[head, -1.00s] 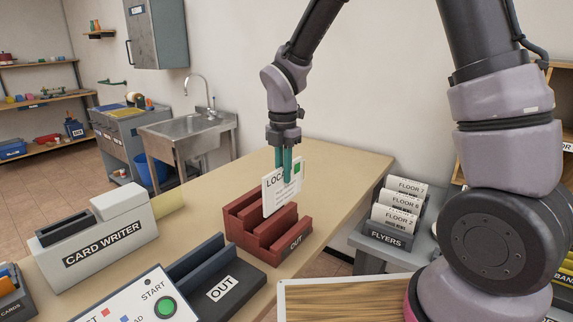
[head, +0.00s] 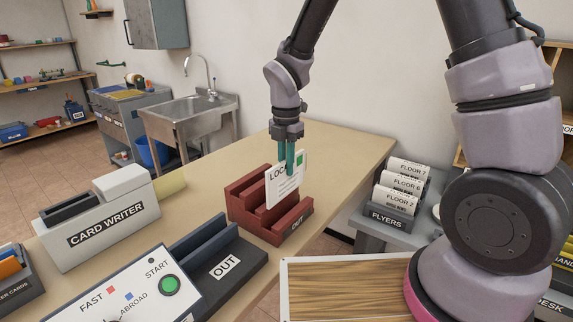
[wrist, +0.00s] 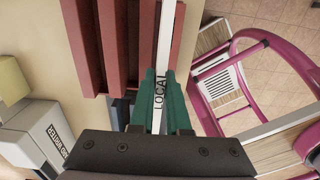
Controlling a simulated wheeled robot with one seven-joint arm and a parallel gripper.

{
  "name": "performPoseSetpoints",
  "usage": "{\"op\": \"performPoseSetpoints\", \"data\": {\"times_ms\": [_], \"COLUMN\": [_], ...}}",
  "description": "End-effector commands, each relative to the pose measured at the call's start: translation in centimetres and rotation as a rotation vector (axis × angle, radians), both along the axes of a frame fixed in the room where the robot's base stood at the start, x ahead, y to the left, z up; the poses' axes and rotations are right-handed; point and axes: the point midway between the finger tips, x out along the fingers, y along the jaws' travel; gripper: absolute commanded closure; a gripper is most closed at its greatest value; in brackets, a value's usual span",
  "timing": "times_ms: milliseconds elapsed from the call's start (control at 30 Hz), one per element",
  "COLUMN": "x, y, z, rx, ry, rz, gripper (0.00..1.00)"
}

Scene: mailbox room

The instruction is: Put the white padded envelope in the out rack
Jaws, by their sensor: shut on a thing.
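My gripper (head: 290,168) is shut on the top of a flat white envelope (head: 284,192) printed LOCAL with a green mark. It hangs upright at the right part of the dark red out rack (head: 240,203), which has stepped slots and an OUT label on its end. In the wrist view, my gripper (wrist: 160,105) pinches the envelope (wrist: 165,35), seen edge-on, between the green fingers. The envelope lines up among the rack's red slats (wrist: 88,40), near their right side. I cannot tell whether its lower edge is inside a slot or in front of it.
A dark tray (head: 245,268), also marked OUT, stands beside the red rack, with a button panel (head: 125,285) nearby. The table's far end (head: 345,155) is clear.

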Motion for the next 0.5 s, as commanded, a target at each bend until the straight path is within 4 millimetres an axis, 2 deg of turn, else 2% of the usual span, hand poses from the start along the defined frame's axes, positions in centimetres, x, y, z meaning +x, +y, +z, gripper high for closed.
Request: {"op": "performPoseSetpoints", "data": {"times_ms": [500], "x": [-0.03], "y": [0.00], "z": [-0.86], "rx": [-0.002], "ry": [0.001], "rz": [0.000], "gripper": [1.00]}}
